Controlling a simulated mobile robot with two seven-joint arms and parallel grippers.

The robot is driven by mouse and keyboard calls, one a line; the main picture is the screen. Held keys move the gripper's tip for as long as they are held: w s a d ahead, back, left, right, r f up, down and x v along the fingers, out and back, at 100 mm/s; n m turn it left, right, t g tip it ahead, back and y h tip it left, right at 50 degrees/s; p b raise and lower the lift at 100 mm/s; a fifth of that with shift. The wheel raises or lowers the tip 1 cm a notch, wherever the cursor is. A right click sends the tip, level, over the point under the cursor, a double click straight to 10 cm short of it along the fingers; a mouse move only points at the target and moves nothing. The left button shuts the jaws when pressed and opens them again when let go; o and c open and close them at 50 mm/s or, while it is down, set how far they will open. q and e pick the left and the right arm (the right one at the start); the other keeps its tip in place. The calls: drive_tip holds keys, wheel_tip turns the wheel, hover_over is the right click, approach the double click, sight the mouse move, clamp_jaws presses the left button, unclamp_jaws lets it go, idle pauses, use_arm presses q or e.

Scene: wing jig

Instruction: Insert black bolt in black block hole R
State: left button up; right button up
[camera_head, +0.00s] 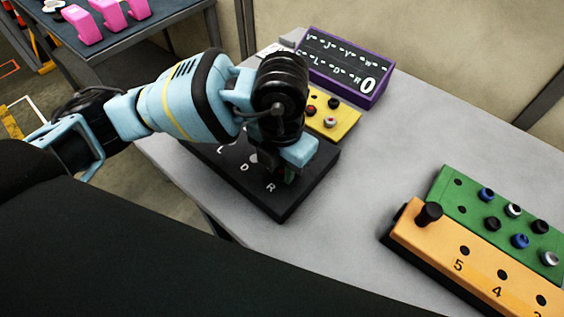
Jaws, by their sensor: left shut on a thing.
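The black block (282,205) lies on the grey table, with the white letters L, D and R on its top. My left gripper (289,172) points down over the right part of this block, close to the letter R. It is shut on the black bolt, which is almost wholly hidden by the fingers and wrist. I cannot tell whether the bolt is in the hole or above it. My right gripper is not in view.
A yellow block (345,121) and a purple-framed letter board (374,93) stand behind the black block. At the right are an orange numbered block (435,239) with a black knob (428,214) and a green block (450,189) with several bolts. The table between is clear.

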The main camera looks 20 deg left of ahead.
use_arm(q)
drive_tip(key=o, duration=0.8)
drive_tip(key=shift+o, duration=1.2)
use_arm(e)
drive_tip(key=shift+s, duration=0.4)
use_arm(q)
wheel_tip(320, 180, up, 7)
drive_tip(key=shift+f, duration=0.1)
drive_tip(key=shift+r, duration=0.55)
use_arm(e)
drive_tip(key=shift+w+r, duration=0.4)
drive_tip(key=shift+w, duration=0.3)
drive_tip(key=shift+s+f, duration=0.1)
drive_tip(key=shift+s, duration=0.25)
